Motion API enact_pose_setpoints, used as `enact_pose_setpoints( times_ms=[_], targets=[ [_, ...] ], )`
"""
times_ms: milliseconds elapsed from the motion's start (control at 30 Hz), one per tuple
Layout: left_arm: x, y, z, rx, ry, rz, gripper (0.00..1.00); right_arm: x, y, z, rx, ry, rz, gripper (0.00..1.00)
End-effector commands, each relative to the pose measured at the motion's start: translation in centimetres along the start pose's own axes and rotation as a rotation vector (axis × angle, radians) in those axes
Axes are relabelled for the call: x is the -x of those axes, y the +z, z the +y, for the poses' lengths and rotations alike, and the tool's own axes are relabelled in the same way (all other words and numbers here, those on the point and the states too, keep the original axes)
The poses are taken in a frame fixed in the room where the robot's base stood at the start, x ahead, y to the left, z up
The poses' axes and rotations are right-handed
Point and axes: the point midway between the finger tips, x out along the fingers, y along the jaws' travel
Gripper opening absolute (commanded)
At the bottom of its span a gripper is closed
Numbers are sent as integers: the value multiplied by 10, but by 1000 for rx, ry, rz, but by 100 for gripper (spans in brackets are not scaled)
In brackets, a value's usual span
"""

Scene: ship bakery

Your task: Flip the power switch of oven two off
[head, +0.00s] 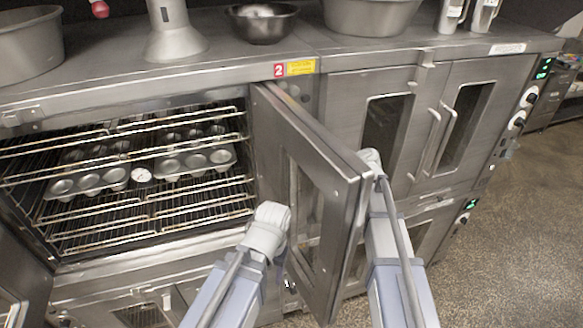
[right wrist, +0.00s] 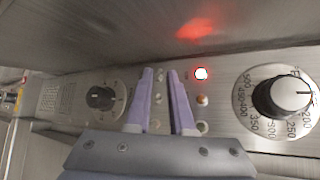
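Oven two, marked by a red "2" label (head: 279,70), has an open steel door (head: 315,195). Its control panel (right wrist: 222,108) fills the right wrist view. A lit red lamp (right wrist: 201,73) sits there, with small round fittings (right wrist: 203,100) below it. Small fittings also show between my right gripper's fingers; I cannot tell which is the power switch. My right gripper (right wrist: 160,73) is open, its purple fingers a little apart in front of the panel; contact cannot be told. In the head view the door hides it. My left arm reaches toward the door; its gripper is hidden.
A large temperature dial (right wrist: 285,95) is right of the fingers, a black knob (right wrist: 105,97) left. Muffin tins (head: 195,160) sit on racks inside the open oven. Bowls (head: 262,22) stand on top. The neighbouring oven's doors (head: 440,120) are shut. Open floor (head: 520,240) lies at right.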

Motion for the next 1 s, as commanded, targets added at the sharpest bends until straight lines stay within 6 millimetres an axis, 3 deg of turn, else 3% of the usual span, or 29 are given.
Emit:
enact_pose_setpoints(
  times_ms=[400,600,1000],
  targets=[
    [-3,0,0,0,0,0,61,-9,0,0,0,0,1,21],
    [-3,0,0,0,0,0,61,-9,0,0,0,0,0,0],
    [-3,0,0,0,0,0,61,-9,0,0,0,1,0,0]
  ],
)
